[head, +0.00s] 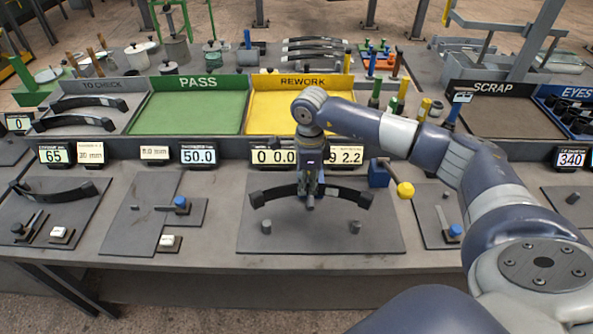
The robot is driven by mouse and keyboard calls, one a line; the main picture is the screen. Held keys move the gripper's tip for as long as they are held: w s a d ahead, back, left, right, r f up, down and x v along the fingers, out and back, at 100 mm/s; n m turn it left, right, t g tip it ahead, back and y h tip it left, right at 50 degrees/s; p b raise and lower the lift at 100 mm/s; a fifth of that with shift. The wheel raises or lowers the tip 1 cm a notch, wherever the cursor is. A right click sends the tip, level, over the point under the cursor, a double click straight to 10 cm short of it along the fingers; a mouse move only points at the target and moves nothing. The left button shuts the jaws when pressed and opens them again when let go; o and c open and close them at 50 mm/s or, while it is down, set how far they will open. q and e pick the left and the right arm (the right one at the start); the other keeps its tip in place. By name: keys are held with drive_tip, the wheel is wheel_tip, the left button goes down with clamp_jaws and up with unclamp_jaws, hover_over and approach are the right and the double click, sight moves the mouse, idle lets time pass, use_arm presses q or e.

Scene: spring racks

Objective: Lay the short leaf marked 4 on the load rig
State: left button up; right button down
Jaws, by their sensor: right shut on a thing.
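My right gripper (310,192) points down in the middle of the head view and is shut on a dark curved leaf (280,193). It grips the leaf near its middle. The leaf spans left to right with block-like ends, and I cannot read any mark on it. It is over a grey plate (320,244) with two short pegs, which looks like the load rig. A blue block with a yellow knob (405,190) stands at the plate's right. The leaf seems to be above the pegs; contact is unclear. My left gripper is not in view.
Behind are the TO CHECK tray (128,103) with two dark leaves, the green PASS tray (190,113), the yellow REWORK tray (262,112) and the SCRAP tray (500,115). Another leaf (52,190) lies on the left plate. Small displays line the bench.

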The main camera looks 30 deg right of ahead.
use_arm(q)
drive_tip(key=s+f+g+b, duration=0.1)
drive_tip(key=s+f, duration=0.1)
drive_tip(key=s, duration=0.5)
use_arm(e)
drive_tip(key=f+b, duration=0.1)
drive_tip(key=f, duration=0.1)
drive_tip(key=f+b, duration=0.1)
drive_tip(key=f, duration=0.1)
drive_tip(key=f+b, duration=0.1)
drive_tip(key=f, duration=0.1)
drive_tip(key=shift+s, duration=0.4)
drive_tip(key=shift+f+b, duration=0.4)
drive_tip(key=shift+b, duration=0.15)
drive_tip(key=shift+f, duration=0.3)
drive_tip(key=shift+f+b, duration=0.15)
drive_tip(key=shift+b, duration=0.2)
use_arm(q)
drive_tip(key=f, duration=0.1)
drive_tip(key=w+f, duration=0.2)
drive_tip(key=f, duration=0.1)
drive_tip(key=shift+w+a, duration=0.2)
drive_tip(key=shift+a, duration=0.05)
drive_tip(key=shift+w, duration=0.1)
